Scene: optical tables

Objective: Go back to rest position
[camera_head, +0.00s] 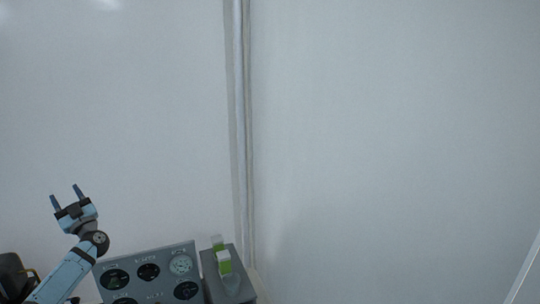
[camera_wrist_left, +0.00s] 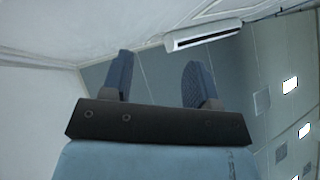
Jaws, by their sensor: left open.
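My left gripper (camera_head: 66,193) is raised at the lower left of the head view, in front of the pale wall. Its two fingers point up and stand apart, with nothing between them. In the left wrist view the same gripper (camera_wrist_left: 160,85) shows two dark blue fingers, spread and empty. My right gripper is in neither view.
A grey instrument panel (camera_head: 154,285) with several round dials stands at the bottom left, right of my left arm. Beside it is a grey box (camera_head: 236,288) with a green and white part (camera_head: 223,262) on top.

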